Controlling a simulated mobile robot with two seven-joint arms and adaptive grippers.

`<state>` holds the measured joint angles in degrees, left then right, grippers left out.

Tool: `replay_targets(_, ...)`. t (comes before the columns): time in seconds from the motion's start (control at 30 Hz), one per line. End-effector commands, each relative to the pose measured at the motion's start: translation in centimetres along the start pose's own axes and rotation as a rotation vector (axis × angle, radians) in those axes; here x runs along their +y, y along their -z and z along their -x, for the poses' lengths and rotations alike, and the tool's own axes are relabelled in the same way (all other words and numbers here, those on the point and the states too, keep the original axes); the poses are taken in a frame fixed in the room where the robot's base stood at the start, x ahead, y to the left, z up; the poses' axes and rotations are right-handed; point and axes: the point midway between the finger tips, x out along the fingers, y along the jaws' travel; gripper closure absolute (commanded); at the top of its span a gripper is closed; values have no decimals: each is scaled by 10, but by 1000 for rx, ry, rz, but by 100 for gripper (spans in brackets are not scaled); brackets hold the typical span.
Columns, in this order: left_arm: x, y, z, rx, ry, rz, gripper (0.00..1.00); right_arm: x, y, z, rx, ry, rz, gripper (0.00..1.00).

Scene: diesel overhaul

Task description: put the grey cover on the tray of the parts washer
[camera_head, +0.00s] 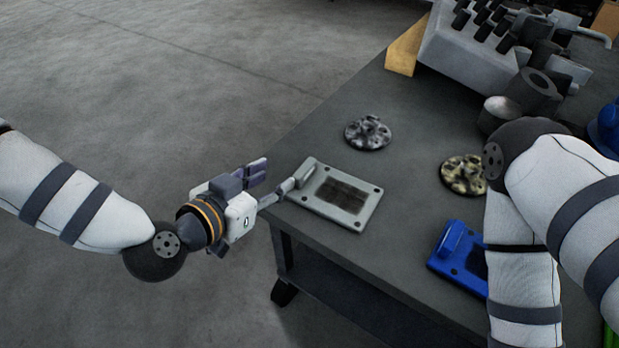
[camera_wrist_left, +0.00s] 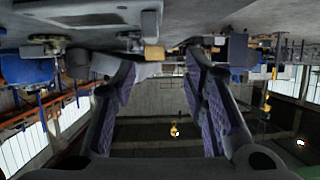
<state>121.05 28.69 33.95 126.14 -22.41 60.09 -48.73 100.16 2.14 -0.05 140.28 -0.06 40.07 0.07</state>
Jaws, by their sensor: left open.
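The grey cover (camera_head: 367,212), a flat rectangular plate with a dark panel in its middle and a raised block at its left end, lies on the workbench (camera_head: 400,95) near its left edge. My left gripper (camera_head: 278,178) is open just left of the cover, with one finger close to its raised end. I cannot tell whether that finger touches it. In the left wrist view the two purple-padded fingers (camera_wrist_left: 162,68) stand apart with nothing held between them. My right arm crosses the right side, but its gripper is out of sight. I see no parts washer or tray.
A blue plate (camera_head: 452,262) lies right of the grey cover, partly behind my right arm. A grey round part (camera_head: 368,133) and a yellowish one (camera_head: 462,175) lie farther back. An engine block (camera_head: 465,45) stands at the back. Open floor (camera_head: 190,70) is left of the bench.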

Motion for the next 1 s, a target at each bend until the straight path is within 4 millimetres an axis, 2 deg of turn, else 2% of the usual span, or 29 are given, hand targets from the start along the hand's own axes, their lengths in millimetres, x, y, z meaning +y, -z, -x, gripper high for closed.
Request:
replay_targets(0.03, 2, -8, -14, -10, -4, 5, 60, 0, -4, -7, -18, -1, 0, 100)
replay_targets(0.1, 2, -10, -30, -13, -4, 6, 60, 0, -6, -11, -29, -1, 0, 100)
replay_targets(0.33, 5, -10, -63, -14, -5, 8, 60, 1, -8, -17, -43, -2, 1, 100)
replay_targets(0.5, 10, -12, -96, -14, -5, 8, 60, 1, -11, -24, -59, -3, 1, 100)
replay_targets(0.6, 10, -10, -106, -14, -4, 7, 60, 1, -12, -26, -63, -3, 1, 100)
replay_targets(0.8, 10, -8, -107, -12, -5, 7, 60, 1, -12, -25, -61, -3, 1, 100)
replay_targets(0.83, 10, -8, -107, -12, -5, 7, 62, 1, -12, -25, -61, -3, 1, 100)
replay_targets(1.0, 10, -8, -107, -12, -5, 7, 100, 1, -12, -25, -61, -3, 2, 100)
